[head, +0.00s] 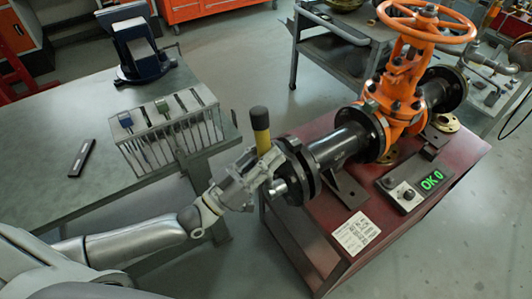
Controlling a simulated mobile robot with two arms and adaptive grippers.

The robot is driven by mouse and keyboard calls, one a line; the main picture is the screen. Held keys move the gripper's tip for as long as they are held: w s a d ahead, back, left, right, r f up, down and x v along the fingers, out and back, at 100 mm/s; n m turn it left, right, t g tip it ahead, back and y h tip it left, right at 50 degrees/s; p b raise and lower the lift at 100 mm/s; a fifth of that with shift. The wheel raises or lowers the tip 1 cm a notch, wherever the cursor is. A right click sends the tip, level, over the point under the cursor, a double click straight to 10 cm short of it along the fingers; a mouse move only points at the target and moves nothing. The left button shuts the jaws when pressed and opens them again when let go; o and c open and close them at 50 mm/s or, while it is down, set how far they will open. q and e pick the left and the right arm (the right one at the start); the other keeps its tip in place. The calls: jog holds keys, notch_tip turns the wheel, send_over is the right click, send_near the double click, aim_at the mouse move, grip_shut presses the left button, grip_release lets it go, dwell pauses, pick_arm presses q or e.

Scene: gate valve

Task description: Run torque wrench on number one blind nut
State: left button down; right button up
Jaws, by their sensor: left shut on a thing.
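My left gripper (262,164) is shut on the torque wrench (262,138), which has a black grip and a yellow band and stands roughly upright. It is at the near end of the pipe, against or just in front of the black blind flange (301,168). A silver part (278,187) shows low at the flange face; I cannot tell whether it is a nut or the wrench head. The number one nut cannot be told apart. The orange gate valve (400,80) sits behind on the same pipe. My right gripper is not in view.
The dark red bench (310,245) carries the valve, a box with a green "OK 0" display (432,180) and a printed label (356,233). On the left table (60,200) stand a tool rack (175,132), a blue device (140,50) and a small black bar (82,157).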

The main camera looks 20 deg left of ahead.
pick_arm(q)
jog(key=shift+w+d+r, duration=0.1)
jog(key=shift+w+r, duration=0.05)
jog(key=shift+r, duration=0.05)
dwell(0.6)
jog(key=shift+w+d, duration=0.95)
jog(key=shift+w, duration=0.35)
dwell(0.4)
jog(key=shift+w+d, duration=0.4)
jog(key=shift+w, duration=0.05)
dwell(2.2)
jog(key=shift+w+d+r+p, duration=0.15)
jog(key=shift+r+p, duration=0.05)
jog(key=shift+p, duration=0.3)
dwell(2.3)
